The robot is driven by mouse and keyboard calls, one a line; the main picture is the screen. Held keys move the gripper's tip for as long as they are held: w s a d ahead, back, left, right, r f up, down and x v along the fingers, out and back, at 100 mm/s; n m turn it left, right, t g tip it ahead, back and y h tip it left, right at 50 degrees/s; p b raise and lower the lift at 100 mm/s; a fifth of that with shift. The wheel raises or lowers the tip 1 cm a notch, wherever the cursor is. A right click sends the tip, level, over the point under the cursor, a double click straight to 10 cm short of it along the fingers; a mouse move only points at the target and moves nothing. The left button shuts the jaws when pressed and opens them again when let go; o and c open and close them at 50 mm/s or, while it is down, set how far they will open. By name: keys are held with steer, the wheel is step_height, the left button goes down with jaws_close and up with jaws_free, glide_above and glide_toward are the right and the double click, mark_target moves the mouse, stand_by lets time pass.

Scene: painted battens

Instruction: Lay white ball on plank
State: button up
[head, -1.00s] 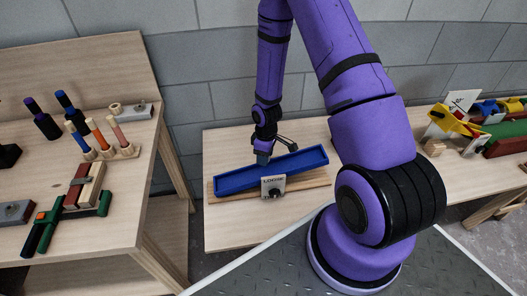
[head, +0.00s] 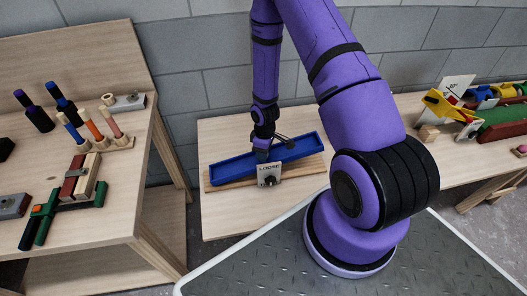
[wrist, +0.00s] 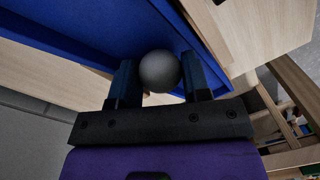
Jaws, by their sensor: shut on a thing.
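The ball (wrist: 160,71) looks grey in the shade of the wrist view. It sits between the two dark fingers of my gripper (wrist: 159,78), which is shut on it. In the head view my gripper (head: 262,154) points down at the middle of a long blue tray (head: 301,149); the ball cannot be made out there. The blue tray (wrist: 75,43) lies close behind the ball in the wrist view; whether the ball touches it I cannot tell. A pale wooden plank (head: 308,170) shows under and along the front of the tray.
Yellow, red and green pieces crowd the table's right end, with a small wood block (head: 429,133). The table (head: 235,215) is clear in front.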

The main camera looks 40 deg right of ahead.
steer(key=shift+f, duration=0.15)
steer(key=o, duration=0.8)
steer(key=shift+o, duration=0.2)
